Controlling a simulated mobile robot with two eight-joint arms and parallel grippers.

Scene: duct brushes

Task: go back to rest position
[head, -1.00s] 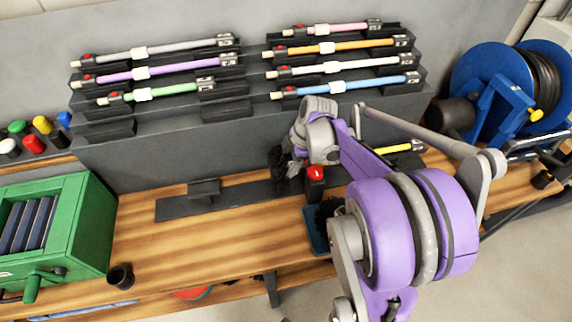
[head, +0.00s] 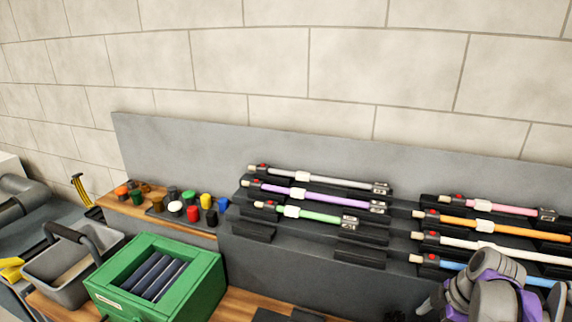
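My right arm, purple and grey, shows at the lower right corner of the head view, in front of the right end of the rack. Its gripper is not clearly visible. My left arm and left gripper are out of the view. Coloured rods lie on the stepped grey rack (head: 300,255): a grey rod (head: 335,181), a purple rod (head: 335,201) and a green rod (head: 320,216) on the left. A pink rod (head: 515,211), an orange rod (head: 510,229), a white rod (head: 515,249) and a blue rod (head: 455,266) lie on the right, the blue one partly hidden by my arm.
A green box with dark slats (head: 200,291) stands on the wooden bench (head: 235,305). A grey basket (head: 50,272) is left of it. Several coloured caps (head: 193,214) sit on a shelf behind. A block wall (head: 250,60) closes off the back.

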